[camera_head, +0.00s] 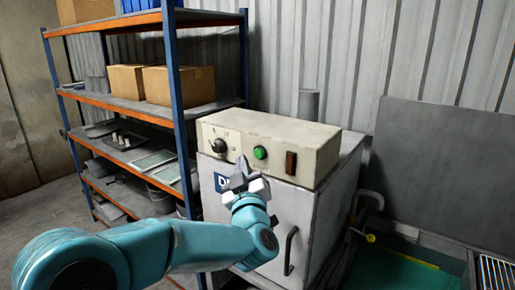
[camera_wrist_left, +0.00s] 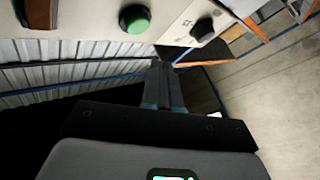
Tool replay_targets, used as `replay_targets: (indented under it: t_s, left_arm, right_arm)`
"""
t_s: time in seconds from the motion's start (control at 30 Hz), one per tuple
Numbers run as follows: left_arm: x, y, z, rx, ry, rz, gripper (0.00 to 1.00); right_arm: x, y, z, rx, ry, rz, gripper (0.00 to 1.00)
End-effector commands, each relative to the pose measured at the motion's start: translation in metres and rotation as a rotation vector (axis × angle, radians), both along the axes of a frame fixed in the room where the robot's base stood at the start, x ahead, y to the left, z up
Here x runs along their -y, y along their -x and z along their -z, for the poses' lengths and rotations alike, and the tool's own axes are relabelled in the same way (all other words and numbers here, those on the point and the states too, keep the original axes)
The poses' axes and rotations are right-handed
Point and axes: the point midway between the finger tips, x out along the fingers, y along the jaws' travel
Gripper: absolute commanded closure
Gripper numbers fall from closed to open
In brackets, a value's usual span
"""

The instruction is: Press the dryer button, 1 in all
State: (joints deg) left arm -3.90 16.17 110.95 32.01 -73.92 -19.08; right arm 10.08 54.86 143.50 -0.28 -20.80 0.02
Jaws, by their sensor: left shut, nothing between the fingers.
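The dryer (camera_head: 268,215) is a white cabinet with a cream control panel on top. Its green button (camera_head: 260,152) sits mid-panel, between a black knob and a brown switch. The button also shows in the left wrist view (camera_wrist_left: 134,19), at the top. My left gripper (camera_head: 240,170) is shut and empty, in front of the panel, a little below and left of the button. Its shut fingers (camera_wrist_left: 163,85) show in the left wrist view, apart from the button in the picture. I cannot tell its exact distance from the panel. My right gripper is not in view.
The black knob (camera_head: 219,146) and brown switch (camera_head: 291,163) flank the button. A dark door handle (camera_head: 290,250) sticks out below. A blue and orange shelf rack (camera_head: 176,100) with boxes stands at left. A grey board and a green-bottomed basin (camera_head: 400,272) are at right.

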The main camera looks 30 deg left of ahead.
Motion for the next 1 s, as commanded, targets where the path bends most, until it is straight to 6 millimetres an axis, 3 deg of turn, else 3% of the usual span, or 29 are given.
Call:
replay_targets:
  t_s: [0.3, 1.0]
  left_arm:
    - [0.002, -0.027, 0.0, -0.001, -0.001, 0.0, 1.0]
    - [0.002, -0.029, 0.0, 0.0, 0.0, 0.0, 1.0]
  right_arm:
    - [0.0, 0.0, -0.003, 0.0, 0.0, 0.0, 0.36]
    - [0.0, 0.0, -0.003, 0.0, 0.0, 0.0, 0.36]
